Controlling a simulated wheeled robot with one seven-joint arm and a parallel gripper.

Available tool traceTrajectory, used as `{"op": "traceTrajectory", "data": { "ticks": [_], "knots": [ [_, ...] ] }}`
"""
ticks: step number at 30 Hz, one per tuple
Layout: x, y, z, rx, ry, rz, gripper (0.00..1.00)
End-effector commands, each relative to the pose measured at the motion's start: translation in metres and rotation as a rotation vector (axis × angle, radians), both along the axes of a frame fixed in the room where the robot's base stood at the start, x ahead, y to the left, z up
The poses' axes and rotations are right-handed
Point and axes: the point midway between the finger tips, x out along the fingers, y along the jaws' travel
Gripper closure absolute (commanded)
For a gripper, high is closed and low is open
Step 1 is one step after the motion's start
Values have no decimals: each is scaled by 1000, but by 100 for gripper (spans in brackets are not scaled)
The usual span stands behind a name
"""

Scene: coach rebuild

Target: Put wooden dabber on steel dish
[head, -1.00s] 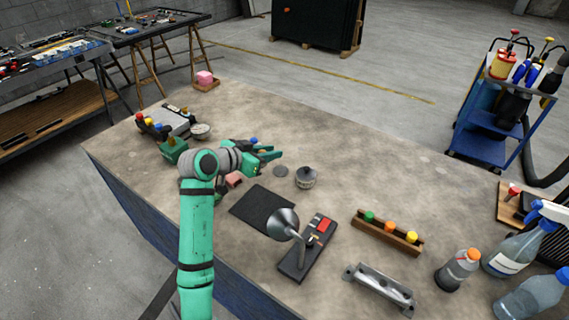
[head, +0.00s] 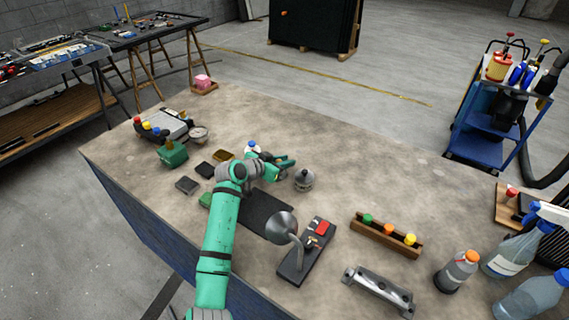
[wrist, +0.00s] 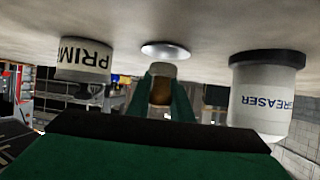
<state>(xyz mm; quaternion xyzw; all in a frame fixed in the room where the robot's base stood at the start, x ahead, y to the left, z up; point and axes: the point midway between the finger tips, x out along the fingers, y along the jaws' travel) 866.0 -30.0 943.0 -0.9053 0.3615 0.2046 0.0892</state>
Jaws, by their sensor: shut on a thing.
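My gripper (head: 284,161) is shut on the wooden dabber, low over the middle of the bench. In the wrist view the dabber (wrist: 161,91) is a brown piece with a paler end, between the green fingers. The steel dish (wrist: 166,50) is a shiny, shallow disc just beyond the dabber's pale end in the wrist view. A small gap seems to show between them, but I cannot tell whether they touch. In the head view my gripper hides the dabber and the dish.
A grey-lidded jar (head: 303,180) stands close right of my gripper. A blue-capped container (head: 252,148) stands behind it. In the wrist view, containers marked "PRIM" (wrist: 84,60) and "GREASER" (wrist: 265,95) flank the dish. A dark mat (head: 266,216) and lamp-like stand (head: 282,226) are nearer.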

Motion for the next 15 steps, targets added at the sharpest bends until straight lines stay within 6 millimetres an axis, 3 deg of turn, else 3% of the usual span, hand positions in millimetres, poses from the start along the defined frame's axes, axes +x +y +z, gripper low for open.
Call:
{"op": "traceTrajectory", "data": {
  "ticks": [14, 15],
  "knots": [
    [0, 0, -12, 0, -1, 1, 100],
    [0, 0, -12, 0, -2, 0, 73]
  ]
}}
